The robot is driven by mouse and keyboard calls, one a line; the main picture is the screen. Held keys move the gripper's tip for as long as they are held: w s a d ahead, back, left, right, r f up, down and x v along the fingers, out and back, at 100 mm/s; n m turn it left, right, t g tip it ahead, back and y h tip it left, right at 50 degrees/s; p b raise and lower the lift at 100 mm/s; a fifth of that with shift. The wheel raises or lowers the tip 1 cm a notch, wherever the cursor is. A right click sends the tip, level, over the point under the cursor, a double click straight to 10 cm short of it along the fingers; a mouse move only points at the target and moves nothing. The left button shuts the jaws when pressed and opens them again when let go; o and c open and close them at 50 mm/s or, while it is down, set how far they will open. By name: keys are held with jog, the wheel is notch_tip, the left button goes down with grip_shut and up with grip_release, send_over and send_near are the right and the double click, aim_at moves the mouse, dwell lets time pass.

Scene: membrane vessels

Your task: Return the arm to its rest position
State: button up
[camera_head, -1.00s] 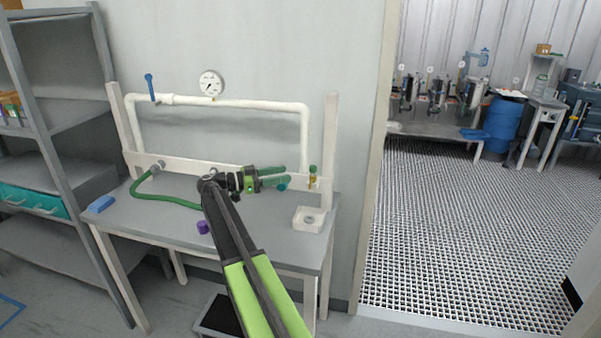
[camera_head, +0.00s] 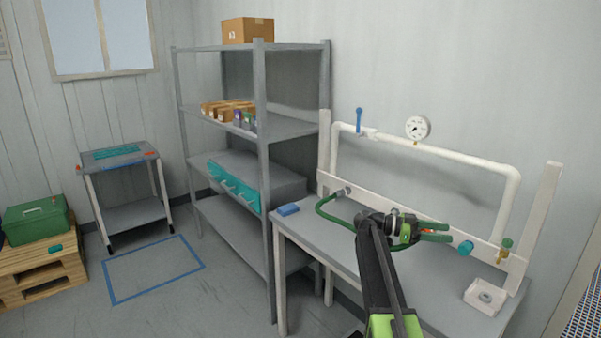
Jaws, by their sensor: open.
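My arm (camera_head: 377,270) reaches up from the bottom of the picture, over the grey workbench (camera_head: 345,247). Its wrist bends to the right. My gripper (camera_head: 447,232) has green fingers, which point right across the low board of the pipe rig. The fingers are apart and I see nothing between them. A teal round fitting (camera_head: 466,247) shows just beyond the fingertips; I cannot tell how far behind them it is. A green hose (camera_head: 325,212) hangs from the rig and passes behind my arm.
The white pipe frame (camera_head: 450,149) carries a gauge (camera_head: 417,127) and a blue-handled valve (camera_head: 359,121). A white tray (camera_head: 485,297) and a blue block (camera_head: 288,210) lie on the bench. A grey shelf (camera_head: 264,180) stands left of it. Floor inside the blue outline (camera_head: 155,268) is clear.

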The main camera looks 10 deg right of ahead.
jog(key=w+a+r+n+t+p, duration=0.1)
jog(key=w+a+r+n+t, duration=0.55)
jog(key=a+t, duration=0.4)
jog(key=w+a+r+n+t+p, duration=0.1)
jog(key=w+a+r+n+t, duration=0.55)
jog(key=t, duration=0.65)
jog(key=w+a+f+n+t+y, duration=0.1)
jog(key=a+f+n+y, duration=0.3)
jog(key=a+n+y, duration=0.4)
jog(key=w+a+f+n+t+y, duration=0.1)
jog(key=a+f+n+t+y, duration=0.1)
jog(key=a+f+n+y, duration=0.5)
jog(key=s+a+f+g+y, duration=0.2)
jog(key=s+a+f+g, duration=0.3)
jog(key=s+f, duration=0.15)
jog(key=s+a+f+g+y, duration=0.2)
jog(key=s+a+f+g, duration=0.3)
jog(key=f, duration=0.3)
jog(key=s+d+f+m+g+h, duration=0.1)
jog(key=s+f+g, duration=0.3)
jog(key=s, duration=0.6)
jog(key=s+d+f+m+g+h, duration=0.1)
jog(key=s+d+f+m+g, duration=0.3)
jog(key=s, duration=0.5)
jog(key=shift+s+g+h+p, duration=0.3)
jog(key=shift+s+g, duration=0.1)
jog(key=shift+g, duration=0.15)
